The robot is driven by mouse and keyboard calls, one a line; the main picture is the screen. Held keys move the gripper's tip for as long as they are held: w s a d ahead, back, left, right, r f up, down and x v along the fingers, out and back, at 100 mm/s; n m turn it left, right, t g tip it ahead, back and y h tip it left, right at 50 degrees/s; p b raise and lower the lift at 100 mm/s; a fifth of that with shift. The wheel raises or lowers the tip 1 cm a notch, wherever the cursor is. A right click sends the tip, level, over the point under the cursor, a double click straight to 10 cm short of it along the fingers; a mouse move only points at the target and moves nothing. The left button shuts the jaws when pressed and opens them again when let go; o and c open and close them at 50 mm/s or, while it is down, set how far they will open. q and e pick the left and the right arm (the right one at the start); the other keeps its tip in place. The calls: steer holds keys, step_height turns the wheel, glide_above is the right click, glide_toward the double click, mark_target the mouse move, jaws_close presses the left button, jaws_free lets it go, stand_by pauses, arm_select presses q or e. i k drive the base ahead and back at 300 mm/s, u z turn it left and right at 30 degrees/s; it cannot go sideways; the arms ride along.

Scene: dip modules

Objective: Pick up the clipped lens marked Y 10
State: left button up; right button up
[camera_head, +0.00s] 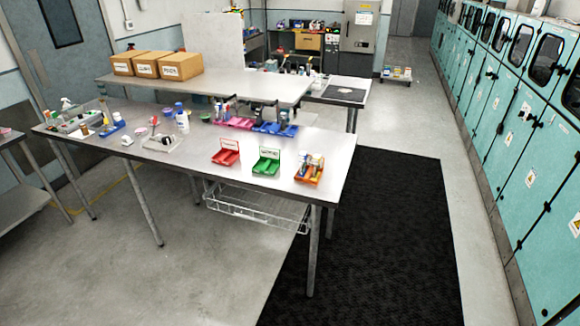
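Neither of my grippers shows in the head view. I cannot make out the clipped lens marked Y 10; any such marking is too small to read from here. An orange tray (302,178) with several small yellow, white and blue-grey items stands near the right end of the steel table (330,150). A green tray (266,167) with a white label card is to its left. A red tray (226,157) with a similar card is further left. The red and green trays look mostly empty.
Pink and blue bins (275,129) line the table's back. Bottles, a light tray (163,143) and other small items crowd its left half. A wire basket (257,206) hangs below. A black mat (385,240) and clear floor lie right, before teal cabinets (505,150).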

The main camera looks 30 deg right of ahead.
mark_target(317, 158)
steer(key=u, duration=0.3)
steer(key=i, duration=1.6)
steer(key=z, duration=0.45)
steer(key=i, duration=0.9)
steer(key=z, duration=0.7)
